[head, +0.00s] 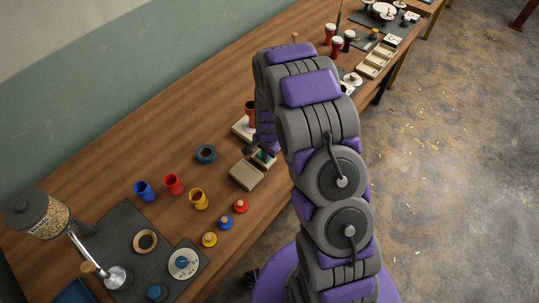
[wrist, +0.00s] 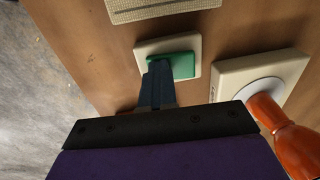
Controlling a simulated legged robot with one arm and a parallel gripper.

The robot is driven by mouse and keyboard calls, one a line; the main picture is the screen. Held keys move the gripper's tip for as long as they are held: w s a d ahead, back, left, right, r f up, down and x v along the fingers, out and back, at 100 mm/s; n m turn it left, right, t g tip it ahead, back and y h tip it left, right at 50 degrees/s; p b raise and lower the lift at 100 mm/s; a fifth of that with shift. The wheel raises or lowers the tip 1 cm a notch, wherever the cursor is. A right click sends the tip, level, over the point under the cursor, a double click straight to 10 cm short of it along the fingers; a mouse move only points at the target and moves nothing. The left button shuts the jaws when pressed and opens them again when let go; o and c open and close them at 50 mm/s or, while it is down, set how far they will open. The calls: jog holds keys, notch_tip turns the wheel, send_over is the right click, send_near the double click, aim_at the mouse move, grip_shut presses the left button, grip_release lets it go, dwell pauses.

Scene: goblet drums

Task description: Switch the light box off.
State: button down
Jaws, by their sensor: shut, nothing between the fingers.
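A cream switch plate (wrist: 187,44) with a green rocker (wrist: 176,60) lies on the wooden table in the wrist view. The green rocker also shows in the head view (head: 264,156), partly hidden by my gripper. My gripper (wrist: 160,68) is shut, with its dark blue fingertips at the green rocker's left part; I cannot tell whether they press it or hover just above. To the right, a cream box (wrist: 231,72) with a white round top carries an orange goblet-shaped drum (wrist: 285,130). Which of these is the light box is not labelled. The rocker's setting is unclear.
A beige box (head: 246,175) lies close to the switch. The table's front edge is near. Trays and drums stand farther back.

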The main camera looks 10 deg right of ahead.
jog(key=shift+s+f, duration=0.25)
jog(key=shift+f, duration=0.05)
jog(key=s+r+n+p, duration=0.15)
jog(key=s+r, duration=0.25)
jog(key=r, duration=0.7)
jog(key=s+r+n+p, duration=0.1)
jog(key=s+r+p, duration=0.15)
jog(key=r, duration=0.75)
jog(key=s+r+n+g+b, duration=0.1)
jog(key=s+r+n, duration=0.3)
jog(key=s, duration=0.9)
jog(key=s+r+n+g+b, duration=0.1)
jog(key=s+r+n, duration=0.3)
jog(key=s+r, duration=0.4)
jog(key=s, duration=0.5)
jog(key=shift+s+g+h, duration=0.3)
jog(key=shift+s, duration=0.05)
jog(key=shift+r, duration=0.1)
